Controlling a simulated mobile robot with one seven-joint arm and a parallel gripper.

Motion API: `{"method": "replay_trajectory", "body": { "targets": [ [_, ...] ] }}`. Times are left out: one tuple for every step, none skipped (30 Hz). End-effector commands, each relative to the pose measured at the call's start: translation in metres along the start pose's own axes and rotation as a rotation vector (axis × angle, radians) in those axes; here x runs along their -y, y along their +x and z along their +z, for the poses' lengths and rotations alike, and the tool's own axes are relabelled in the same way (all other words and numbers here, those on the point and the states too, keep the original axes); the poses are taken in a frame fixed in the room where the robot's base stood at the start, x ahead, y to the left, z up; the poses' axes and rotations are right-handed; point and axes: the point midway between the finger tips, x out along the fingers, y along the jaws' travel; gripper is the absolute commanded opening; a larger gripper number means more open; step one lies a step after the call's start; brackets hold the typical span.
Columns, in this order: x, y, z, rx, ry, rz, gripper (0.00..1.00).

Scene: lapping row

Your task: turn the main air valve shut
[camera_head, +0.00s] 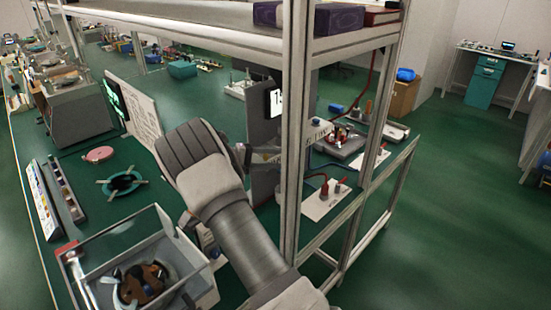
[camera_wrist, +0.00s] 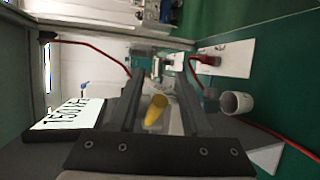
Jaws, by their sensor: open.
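A yellow lever-like piece (camera_wrist: 155,110), which looks like the air valve's handle, shows between the two black fingers of my gripper (camera_wrist: 158,80) in the wrist view. My gripper is open, with a gap on both sides of the yellow piece. I cannot tell whether a finger touches it. In the head view my gripper (camera_head: 243,156) is beside the grey upright panel at the rack post. The yellow piece cannot be made out clearly there, and the valve's body is mostly hidden.
The metal rack post (camera_head: 292,130) stands close to the right of my gripper. A display with digits (camera_wrist: 62,116) sits left of the fingers. Red hoses (camera_wrist: 95,47) run nearby. A white cup-like part (camera_wrist: 236,103) is at right. An open-topped clear box (camera_head: 140,265) stands below my arm.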

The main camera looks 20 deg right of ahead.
Motion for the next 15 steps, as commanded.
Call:
{"method": "replay_trajectory", "body": {
  "targets": [
    [-0.0001, 0.0024, 0.0003, 0.001, 0.000, 0.000, 0.48],
    [0.0000, 0.0031, 0.0002, 0.001, 0.000, 0.000, 0.48],
    [0.0000, 0.0036, 0.0002, 0.001, 0.000, 0.001, 0.48],
    [0.0000, 0.0038, 0.0002, 0.000, 0.000, 0.001, 0.48],
    [0.0001, 0.0038, 0.0002, 0.000, 0.000, 0.001, 0.48],
    [0.0001, 0.0037, 0.0001, 0.000, 0.000, 0.001, 0.48],
    [0.0001, 0.0037, 0.0001, 0.000, 0.000, 0.001, 0.48],
    [0.0001, 0.0036, 0.0001, 0.000, 0.000, 0.001, 0.48],
    [0.0001, 0.0036, 0.0001, 0.000, 0.000, 0.001, 0.48],
    [0.0001, 0.0035, 0.0001, 0.000, 0.000, 0.001, 0.44],
    [0.0001, 0.0035, 0.0001, 0.000, 0.000, 0.001, 0.39],
    [0.0001, 0.0034, 0.0001, 0.000, 0.000, 0.001, 0.32],
    [0.0001, 0.0034, 0.0001, 0.000, 0.000, 0.001, 0.26],
    [0.0001, 0.0034, 0.0001, 0.000, 0.000, 0.001, 0.21],
    [0.0001, 0.0033, 0.0001, 0.000, 0.000, 0.001, 0.14]
  ]
}}
